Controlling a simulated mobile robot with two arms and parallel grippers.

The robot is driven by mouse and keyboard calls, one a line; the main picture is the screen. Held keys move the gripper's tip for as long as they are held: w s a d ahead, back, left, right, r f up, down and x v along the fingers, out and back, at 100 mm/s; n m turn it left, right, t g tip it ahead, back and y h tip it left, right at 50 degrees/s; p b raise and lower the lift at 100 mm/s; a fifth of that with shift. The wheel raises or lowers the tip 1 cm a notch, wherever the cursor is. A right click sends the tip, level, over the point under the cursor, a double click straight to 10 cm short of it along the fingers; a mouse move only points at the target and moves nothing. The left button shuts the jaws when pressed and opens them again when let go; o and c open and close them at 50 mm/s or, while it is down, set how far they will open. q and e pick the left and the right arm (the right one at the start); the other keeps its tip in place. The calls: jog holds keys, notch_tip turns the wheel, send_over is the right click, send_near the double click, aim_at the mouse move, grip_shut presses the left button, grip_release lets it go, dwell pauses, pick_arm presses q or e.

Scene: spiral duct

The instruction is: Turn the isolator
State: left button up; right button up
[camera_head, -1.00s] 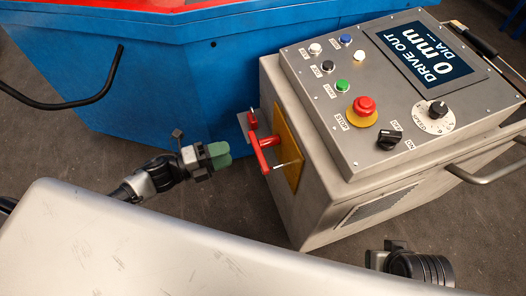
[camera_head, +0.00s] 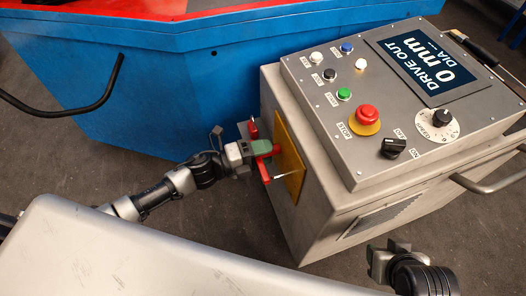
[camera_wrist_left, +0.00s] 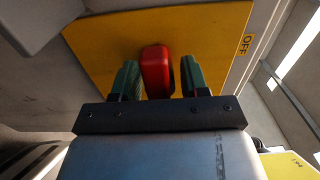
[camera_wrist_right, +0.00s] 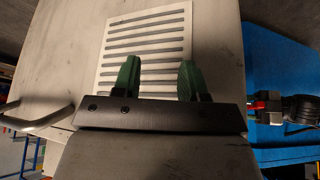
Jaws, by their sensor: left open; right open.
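The isolator is a red handle (camera_head: 264,166) on a yellow plate (camera_head: 290,160) on the left side of the grey control cabinet (camera_head: 300,215). In the left wrist view the red handle (camera_wrist_left: 156,70) stands between the two green fingers of my left gripper (camera_wrist_left: 160,80), with a gap on the right and a narrower one on the left. My right gripper (camera_wrist_right: 158,78) is open and empty, facing a slatted vent (camera_wrist_right: 145,45).
The cabinet top carries buttons, a red emergency stop (camera_head: 365,118), a black selector (camera_head: 394,147) and a screen (camera_head: 430,65). A bar handle (camera_head: 490,172) sticks out from its front. A blue machine (camera_head: 150,90) stands behind my left arm.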

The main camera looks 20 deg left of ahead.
pick_arm(q)
jog(key=shift+c, duration=0.4)
grip_shut()
